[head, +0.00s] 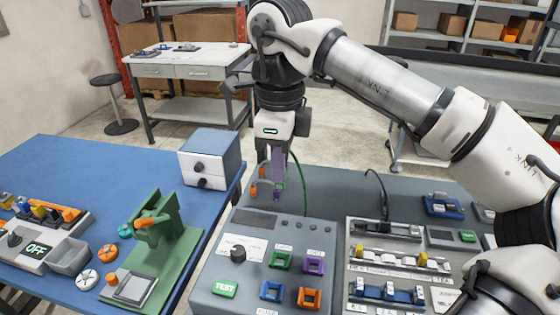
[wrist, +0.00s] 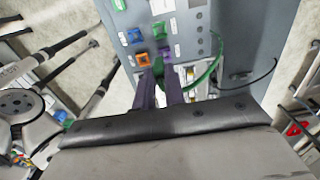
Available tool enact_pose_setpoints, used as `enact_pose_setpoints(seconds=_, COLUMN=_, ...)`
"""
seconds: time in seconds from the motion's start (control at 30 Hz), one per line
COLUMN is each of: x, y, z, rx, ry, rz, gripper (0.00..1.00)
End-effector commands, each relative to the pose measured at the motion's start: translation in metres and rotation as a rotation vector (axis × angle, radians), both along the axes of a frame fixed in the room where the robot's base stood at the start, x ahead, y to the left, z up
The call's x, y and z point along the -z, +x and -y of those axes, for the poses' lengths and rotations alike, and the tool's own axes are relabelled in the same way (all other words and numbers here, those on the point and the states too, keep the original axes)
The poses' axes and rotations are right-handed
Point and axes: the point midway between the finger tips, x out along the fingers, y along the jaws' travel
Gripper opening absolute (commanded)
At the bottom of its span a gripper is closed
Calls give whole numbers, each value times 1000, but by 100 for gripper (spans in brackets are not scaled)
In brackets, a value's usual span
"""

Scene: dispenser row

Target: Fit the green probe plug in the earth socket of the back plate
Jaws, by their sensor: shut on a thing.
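My gripper (head: 278,190) hangs above the far edge of the grey test panel (head: 232,272), fingers pointing down. In the wrist view its fingers (wrist: 160,88) are closed around the green probe plug (wrist: 168,75), mostly hidden between them. A green cable (wrist: 212,68) curves away from the plug. The panel face has a green socket (head: 281,260), a purple socket (head: 313,263), a blue socket (head: 270,291) and an orange socket (head: 308,298). The plug is apart from them. The small socket labels are too blurred to tell which says earth.
An orange-ended part (head: 253,189) stands left of my gripper. A grey drawer box (head: 211,158) and a green fixture (head: 180,235) stand on the blue table (head: 70,165) at left. A terminal unit (head: 385,262) with a black cable lies right of the panel.

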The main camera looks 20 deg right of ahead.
Motion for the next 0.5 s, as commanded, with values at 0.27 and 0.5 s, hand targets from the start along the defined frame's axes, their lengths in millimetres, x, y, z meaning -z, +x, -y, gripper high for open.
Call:
enact_pose_setpoints(seconds=0.27, x=-6, y=0, z=0, rx=0, ry=-1, rz=1, gripper=0)
enact_pose_setpoints(seconds=0.5, x=-25, y=0, z=0, rx=0, ry=-1, rz=1, gripper=0)
